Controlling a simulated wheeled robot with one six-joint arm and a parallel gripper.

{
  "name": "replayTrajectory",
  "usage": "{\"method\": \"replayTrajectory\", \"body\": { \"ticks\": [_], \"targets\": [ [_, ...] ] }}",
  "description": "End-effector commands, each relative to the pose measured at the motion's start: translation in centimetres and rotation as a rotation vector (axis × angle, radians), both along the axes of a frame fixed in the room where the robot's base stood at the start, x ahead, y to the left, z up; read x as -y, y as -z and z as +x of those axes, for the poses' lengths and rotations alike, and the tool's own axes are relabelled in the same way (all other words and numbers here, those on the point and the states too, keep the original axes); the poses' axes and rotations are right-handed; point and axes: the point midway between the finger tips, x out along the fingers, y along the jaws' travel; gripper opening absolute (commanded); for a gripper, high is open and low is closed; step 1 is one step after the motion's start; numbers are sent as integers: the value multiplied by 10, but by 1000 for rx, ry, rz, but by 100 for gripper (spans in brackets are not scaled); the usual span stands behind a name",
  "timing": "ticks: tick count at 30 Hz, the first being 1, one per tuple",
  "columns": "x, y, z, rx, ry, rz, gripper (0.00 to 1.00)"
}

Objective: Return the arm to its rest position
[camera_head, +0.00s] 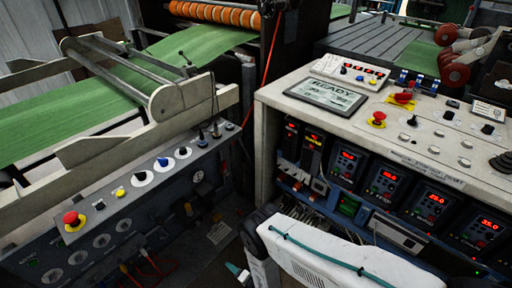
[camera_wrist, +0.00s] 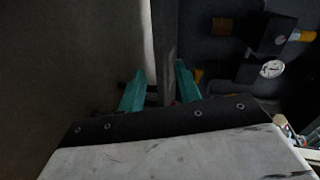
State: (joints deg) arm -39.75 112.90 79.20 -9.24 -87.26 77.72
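My arm shows as a white link with a teal cable at the bottom of the head view, in front of the console. My gripper (camera_head: 238,272) is partly in view there as a teal fingertip beside the link, low in the gap between the two panels. In the wrist view my gripper (camera_wrist: 159,70) has two teal fingers standing apart with nothing held between them. A grey upright edge shows behind and between the fingers; I cannot tell how close it is.
A console (camera_head: 405,135) with a READY screen (camera_head: 326,94) and red displays stands at right, close to my arm. A grey control panel (camera_head: 130,215) with a red button (camera_head: 72,219) is at left. Green sheet (camera_head: 60,122) runs over rollers behind. The gap between them is dark.

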Motion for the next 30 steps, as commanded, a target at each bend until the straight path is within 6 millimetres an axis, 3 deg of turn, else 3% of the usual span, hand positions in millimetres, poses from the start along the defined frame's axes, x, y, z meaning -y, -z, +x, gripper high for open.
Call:
{"method": "replayTrajectory", "body": {
  "ticks": [3,7,11,14,20,26,30],
  "targets": [
    [13,25,-15,-45,-21,-144,34],
    [23,42,-23,-88,-60,-313,34],
    [30,45,-21,-135,-113,-498,34],
    [35,31,-10,-177,-168,-660,34],
    [52,-34,22,-271,-291,-936,34],
    [78,-126,47,-369,-412,-1117,34],
    [101,-199,57,-434,-490,-1201,34]
  ]
}}
